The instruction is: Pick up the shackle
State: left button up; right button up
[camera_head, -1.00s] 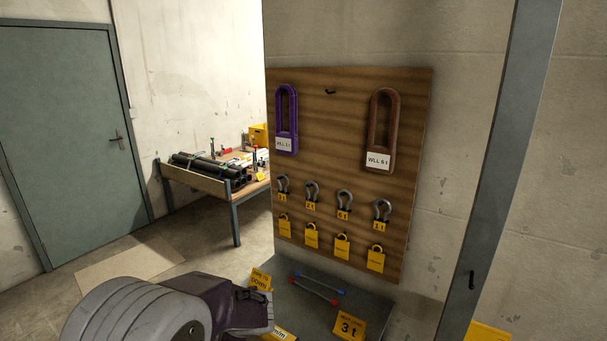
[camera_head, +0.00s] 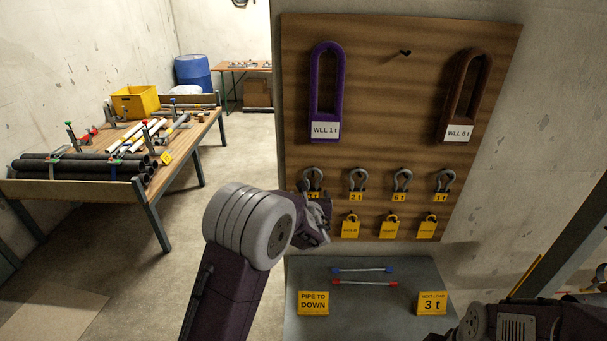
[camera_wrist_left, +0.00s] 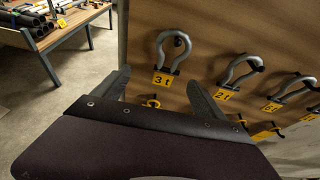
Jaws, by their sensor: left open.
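Several grey bow shackles hang in a row on the wooden board. The leftmost shackle (camera_head: 313,179) has its label partly covered by my left gripper. In the left wrist view this shackle (camera_wrist_left: 173,48) hangs above a yellow 3 t label, beyond the fingertips. My left gripper (camera_head: 318,213) is just below it in the head view; in the wrist view the gripper (camera_wrist_left: 157,80) is open with nothing between its fingers. To the right hang the 2 t shackle (camera_head: 357,180), the 6 t shackle (camera_head: 402,180) and another shackle (camera_head: 445,181). My right gripper does not show.
A purple sling (camera_head: 326,90) and a brown sling (camera_head: 467,95) hang above. Yellow padlock tags (camera_head: 389,228) hang below. A grey shelf (camera_head: 375,310) holds two rods and yellow cards, one reading 3 t. A pipe table (camera_head: 95,190) stands left, with clear floor between.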

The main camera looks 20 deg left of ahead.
aim_at(313, 193)
pick_arm(q)
jog(key=shift+g, duration=0.3)
jog(key=w+f+p, duration=0.3)
jog(key=shift+w+d, duration=0.15)
jog(key=shift+d, duration=0.05)
jog(key=shift+w+a, duration=0.15)
jog(key=shift+a, duration=0.05)
jog(key=w+p, duration=0.1)
jog(key=p, duration=0.1)
jog(key=shift+w+p, duration=0.3)
jog(key=shift+w, duration=0.05)
jog(key=shift+f+p+x, duration=0.2)
jog(key=shift+p+x, duration=0.25)
jog(key=shift+x, duration=0.8)
jog(key=shift+w+f, duration=0.2)
jog(key=shift+a+f, duration=0.1)
jog(key=shift+a, duration=0.05)
jog(key=shift+s, duration=0.1)
jog(key=c, duration=1.3)
jog(key=shift+c, duration=1.3)
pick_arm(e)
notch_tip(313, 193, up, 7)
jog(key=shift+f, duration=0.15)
